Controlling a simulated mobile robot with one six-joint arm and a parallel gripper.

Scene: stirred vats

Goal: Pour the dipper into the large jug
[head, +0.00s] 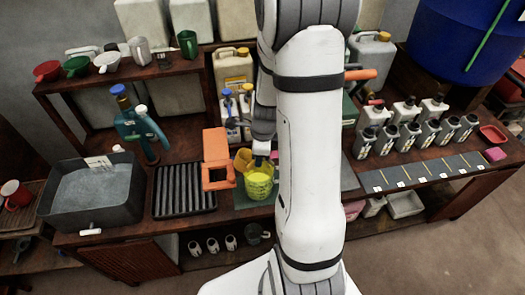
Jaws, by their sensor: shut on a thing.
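A jug (259,186) with yellow-green contents stands on a dark green mat at the middle of the bench. A yellow-orange dipper (242,160) shows just behind and left of the jug's rim. My gripper (262,149) points down above the jug and is shut on the dipper, though the grip itself is mostly hidden by my arm. The dipper looks close to the jug's rim; I cannot tell whether they touch or how far it is tilted.
An orange frame (216,158) stands close left of the dipper. A black ribbed rack (185,190) and a grey basin (91,193) lie further left. Several grey bottles (410,130) stand right of my arm. A shelf holds scoops and jugs behind.

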